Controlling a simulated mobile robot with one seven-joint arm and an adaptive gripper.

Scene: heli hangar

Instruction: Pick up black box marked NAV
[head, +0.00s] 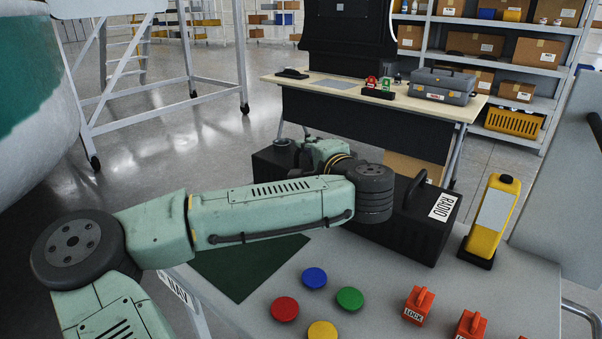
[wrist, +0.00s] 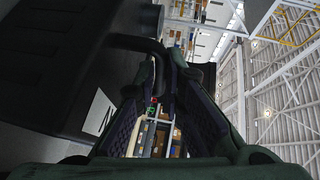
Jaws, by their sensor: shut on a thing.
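A black box (head: 268,172) stands behind my forearm at the far side of the table, largely hidden by the arm. In the wrist view, a black box (wrist: 60,60) fills the left side. It has a dark handle (wrist: 135,43) and a white label with part of a letter that looks like N. My gripper (wrist: 165,75) is shut on this box's handle. In the head view the gripper's fingers are hidden behind my wrist. A NAV tag (head: 178,289) is on the table's front edge beside a dark green mat (head: 243,268).
A black box marked RADIO (head: 425,220) and a yellow device (head: 492,218) stand at the right. Several coloured discs and red LOCK blocks (head: 418,306) lie in front. A workbench with a grey toolbox (head: 442,86) and shelves stand behind. The mat is partly clear.

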